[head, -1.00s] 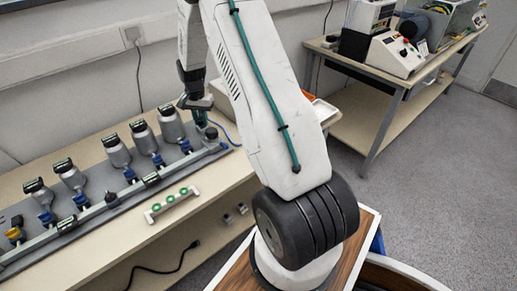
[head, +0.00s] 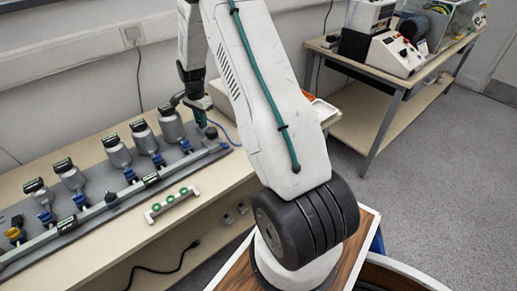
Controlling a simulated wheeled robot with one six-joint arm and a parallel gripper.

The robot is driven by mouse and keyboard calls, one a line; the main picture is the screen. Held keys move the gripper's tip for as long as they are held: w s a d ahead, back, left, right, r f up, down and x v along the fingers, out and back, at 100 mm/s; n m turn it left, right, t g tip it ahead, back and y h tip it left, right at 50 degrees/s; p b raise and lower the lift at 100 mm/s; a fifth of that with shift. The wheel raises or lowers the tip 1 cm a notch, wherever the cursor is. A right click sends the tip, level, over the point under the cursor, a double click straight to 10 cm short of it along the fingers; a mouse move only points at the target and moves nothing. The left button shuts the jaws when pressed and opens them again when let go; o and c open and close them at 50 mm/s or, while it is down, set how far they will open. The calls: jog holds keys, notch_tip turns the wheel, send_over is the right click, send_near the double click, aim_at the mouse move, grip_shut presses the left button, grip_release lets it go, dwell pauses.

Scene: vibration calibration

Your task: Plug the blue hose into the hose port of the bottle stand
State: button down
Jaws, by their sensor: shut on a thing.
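The bottle stand (head: 97,188) is a long grey base on the bench at left, with several grey bottles in a row, blue fittings below them and a rail along its front. My gripper (head: 200,118) points down at the right end of the stand, just right of the last bottle (head: 171,127). It is shut on the blue hose, whose thin free length (head: 226,134) curves out to the right of the jaws. The held hose end is too small and covered to make out. I cannot tell which fitting is the hose port or whether the hose touches it.
A small white rack with green rings (head: 172,204) lies on the bench in front of the stand. A black cable (head: 165,269) hangs below the bench. A second table (head: 375,85) with instruments stands at back right, with open floor beside it.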

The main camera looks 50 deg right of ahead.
jog(key=m, duration=0.3)
jog(key=c, duration=1.2)
grip_release()
jog(key=shift+o, duration=0.2)
jog(key=shift+r, duration=2.5)
notch_tip(320, 180, up, 8)
jog(key=shift+f, duration=0.1)
